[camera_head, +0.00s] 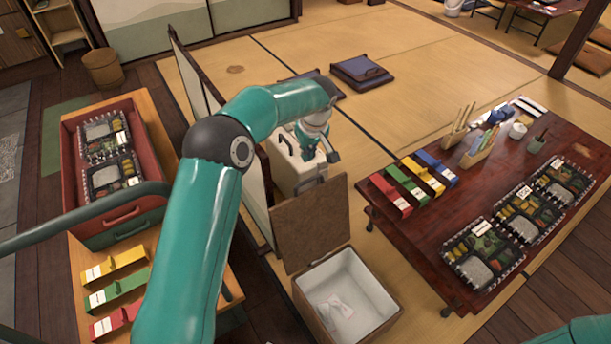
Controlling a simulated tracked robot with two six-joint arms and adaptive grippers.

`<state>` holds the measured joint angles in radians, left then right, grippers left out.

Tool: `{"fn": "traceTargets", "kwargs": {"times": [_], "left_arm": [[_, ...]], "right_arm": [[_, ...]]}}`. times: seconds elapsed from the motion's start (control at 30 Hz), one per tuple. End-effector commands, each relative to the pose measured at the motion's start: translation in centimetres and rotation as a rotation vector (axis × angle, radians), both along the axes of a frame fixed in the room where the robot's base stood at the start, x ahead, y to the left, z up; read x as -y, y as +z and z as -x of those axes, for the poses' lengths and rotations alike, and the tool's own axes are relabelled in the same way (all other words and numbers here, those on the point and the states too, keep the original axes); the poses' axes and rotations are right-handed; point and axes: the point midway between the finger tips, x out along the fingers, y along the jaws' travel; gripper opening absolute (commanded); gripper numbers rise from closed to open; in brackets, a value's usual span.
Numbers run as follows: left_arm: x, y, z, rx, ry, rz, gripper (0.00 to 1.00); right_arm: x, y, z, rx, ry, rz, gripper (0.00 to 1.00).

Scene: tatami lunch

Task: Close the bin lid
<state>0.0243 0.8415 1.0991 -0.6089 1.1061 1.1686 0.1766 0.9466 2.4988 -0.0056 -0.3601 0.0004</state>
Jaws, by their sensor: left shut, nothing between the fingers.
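The bin (345,298) stands on the floor at the lower middle, with pale inner walls and a crumpled white scrap inside. Its brown lid (312,222) is open and stands nearly upright along the bin's far edge. My left gripper (331,158) is shut and empty, above and beyond the lid's top edge. It appears apart from the lid, though the exact gap is hard to judge. My right gripper is out of view; only a bit of my right arm shows at the bottom right corner.
A cream box (290,178) stands behind the lid, below my left gripper. A low dark table (420,225) with lunch trays and colored boxes is to the right. A wooden bench (160,137) with a red crate (70,165) is to the left. A folding screen (195,80) stands beside my arm.

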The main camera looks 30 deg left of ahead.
Motion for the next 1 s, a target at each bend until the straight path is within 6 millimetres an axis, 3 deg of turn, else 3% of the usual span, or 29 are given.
{"fn": "traceTargets", "kwargs": {"times": [0.1,0.27,0.7,1.0], "left_arm": [[-1.1,1.4,-0.3,0.013,0.063,-0.026,0.0],[-1.6,0.3,-0.4,0.011,0.077,-0.031,0.0],[-3.6,-8.0,-1.6,0.011,0.075,-0.03,0.0],[-0.5,-7.6,0.1,0.013,0.071,-0.03,0.0]], "right_arm": [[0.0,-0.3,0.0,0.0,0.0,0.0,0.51],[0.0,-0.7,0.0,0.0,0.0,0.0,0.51],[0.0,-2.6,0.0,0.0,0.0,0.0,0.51],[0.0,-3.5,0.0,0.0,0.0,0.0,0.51]]}}
